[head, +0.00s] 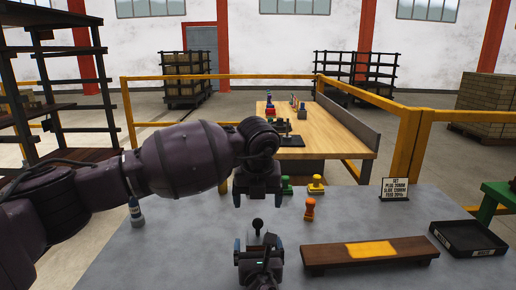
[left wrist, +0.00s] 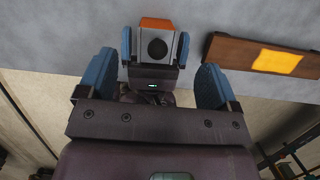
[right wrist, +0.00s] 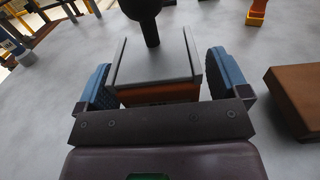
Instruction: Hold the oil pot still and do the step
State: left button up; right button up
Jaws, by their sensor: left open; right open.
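A grey box-shaped thing with an orange lower part and a black knob on top (head: 258,236), which looks like the oil pot, stands on the grey table; it also shows in the left wrist view (left wrist: 157,46) and the right wrist view (right wrist: 155,62). My right gripper (head: 258,252) is open, its blue-padded fingers on either side of the pot with visible gaps in the right wrist view (right wrist: 160,85). My left gripper (head: 257,202) is open and empty, pointing down above and behind the pot; the left wrist view (left wrist: 158,85) looks down on the pot and my right gripper.
A brown board with a yellow patch (head: 325,256) and a black tray (head: 468,238) lie to the right. An orange piece (head: 310,208), a yellow piece (head: 316,186), a green piece (head: 287,187) and a sign (head: 394,190) stand behind. A bottle (head: 136,212) stands left.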

jog(key=s, duration=1.1)
jog(key=shift+s+d, duration=0.4)
